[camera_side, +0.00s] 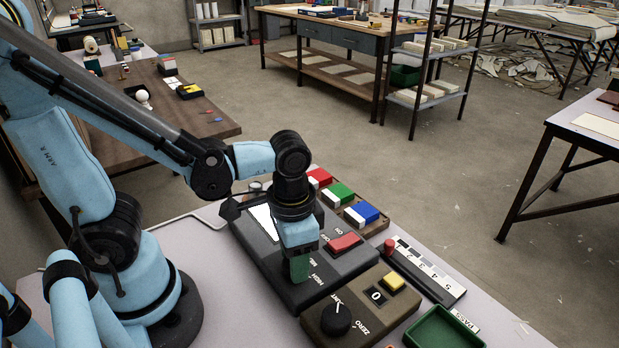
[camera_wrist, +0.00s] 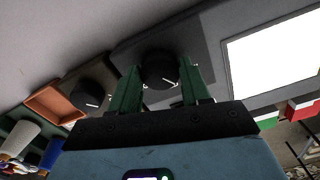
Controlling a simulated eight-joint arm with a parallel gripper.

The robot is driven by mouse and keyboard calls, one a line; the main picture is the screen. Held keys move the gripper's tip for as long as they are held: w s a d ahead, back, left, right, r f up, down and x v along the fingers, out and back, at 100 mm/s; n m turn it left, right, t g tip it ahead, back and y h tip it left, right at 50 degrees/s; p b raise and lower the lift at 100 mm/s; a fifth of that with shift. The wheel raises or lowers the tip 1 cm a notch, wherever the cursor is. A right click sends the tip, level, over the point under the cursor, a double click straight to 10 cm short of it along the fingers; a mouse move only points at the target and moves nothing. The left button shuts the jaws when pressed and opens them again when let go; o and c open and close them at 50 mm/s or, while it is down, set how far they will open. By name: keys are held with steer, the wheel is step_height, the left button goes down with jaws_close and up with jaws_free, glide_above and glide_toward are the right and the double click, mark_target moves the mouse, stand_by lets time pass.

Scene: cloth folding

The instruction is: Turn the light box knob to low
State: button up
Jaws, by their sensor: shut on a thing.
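The light box (camera_side: 268,262) is a dark grey case on the pale bench, with a bright white panel (camera_wrist: 275,60), a red button (camera_side: 344,243) and printed labels. HIGH is readable; other dial words are partly covered. Its black round knob (camera_wrist: 160,70) shows in the wrist view with a white mark toward the lower right. My gripper (camera_side: 300,275) points down at the box's near part, its green fingers on either side of the knob. It also shows in the wrist view (camera_wrist: 160,80), shut on the knob. In the side view the fingers hide the knob.
An olive counter box (camera_side: 357,332) with its own black knob (camera_side: 337,318) and yellow button (camera_side: 394,283) stands close in front. A slider scale (camera_side: 430,275), a green tray (camera_side: 445,335) and a tray of coloured blocks (camera_side: 343,196) stand along the right.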

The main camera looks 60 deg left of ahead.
steer(key=n, duration=0.5)
stand_by(0.8)
steer(key=o, duration=1.1)
steer(key=shift+r, duration=0.15)
steer(key=shift+r, duration=5.9)
steer(key=shift+w+a+f+m+t, duration=0.35)
steer(key=shift+w+a+f+t, duration=0.2)
steer(key=shift+w+a+t, duration=0.55)
steer(key=shift+w+a+f+m+t, duration=0.3)
steer(key=shift+w+a+f+t, duration=0.2)
steer(key=shift+w+a+t, duration=0.6)
steer(key=shift+w+a+f+m+t, duration=0.35)
steer(key=shift+w+a+f+t, duration=0.3)
steer(key=shift+a+t, duration=0.7)
